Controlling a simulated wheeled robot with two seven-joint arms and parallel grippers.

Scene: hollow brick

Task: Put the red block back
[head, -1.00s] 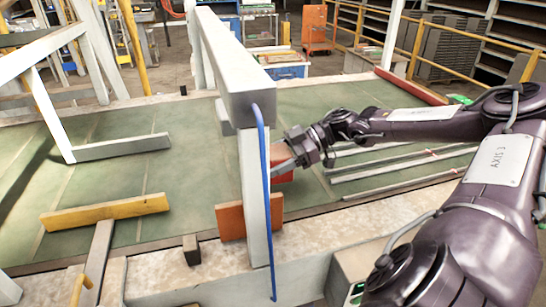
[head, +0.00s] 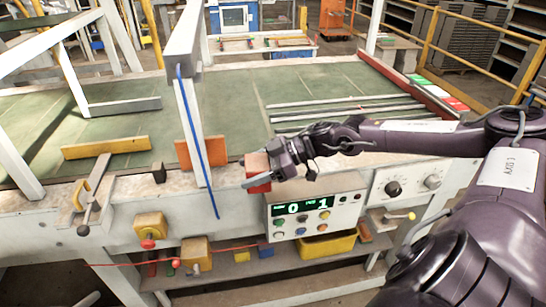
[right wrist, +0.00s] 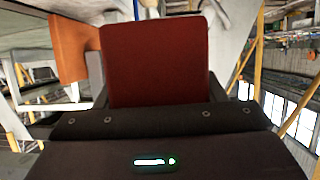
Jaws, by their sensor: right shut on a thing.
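The red block (head: 258,184) is in my right gripper (head: 262,178), just in front of the table's near edge and above the control panel. Its upper face looks brownish and its lower side bright red. In the right wrist view the red block (right wrist: 155,62) fills the middle, with the dark fingers (right wrist: 100,95) on both sides of it. The right gripper is shut on it. My left gripper is not in view.
A grey post with a blue cable (head: 197,135) stands left of the block, with an orange plate (head: 184,154) at its foot. A control panel (head: 314,215) is below. A lower shelf (head: 225,270) holds a yellow bin (head: 328,244) and small blocks. The green tabletop (head: 235,100) is mostly clear.

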